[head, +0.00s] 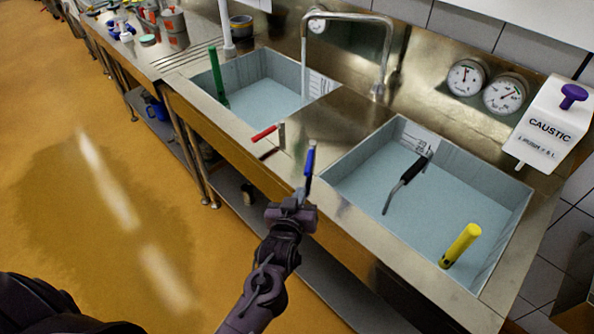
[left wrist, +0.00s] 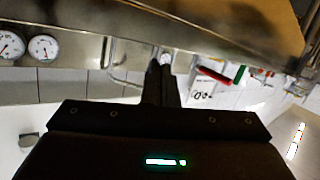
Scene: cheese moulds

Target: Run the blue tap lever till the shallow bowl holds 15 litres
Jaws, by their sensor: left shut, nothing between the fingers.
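The blue tap lever (head: 310,160) stands up from the steel ledge between the two bowls. My left gripper (head: 305,192) is shut and empty, right by the lower end of this lever; I cannot tell if they touch. In the left wrist view its closed fingers (left wrist: 165,82) hide what lies behind them. The left bowl (head: 208,99) has a green upright pipe, the right bowl (head: 345,166) a yellow one. Both have pale blue floors; which is shallower and how much water they hold is unclear. The steel spout (head: 350,16) reaches over the left bowl. My right gripper is out of view.
A red lever (head: 265,133) sits left of the blue one. Two dials (head: 466,78) (head: 504,94) are on the back wall, too small to read. A black-handled tool (head: 404,182) is in the right bowl. A caustic dispenser (head: 553,122) hangs at the right.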

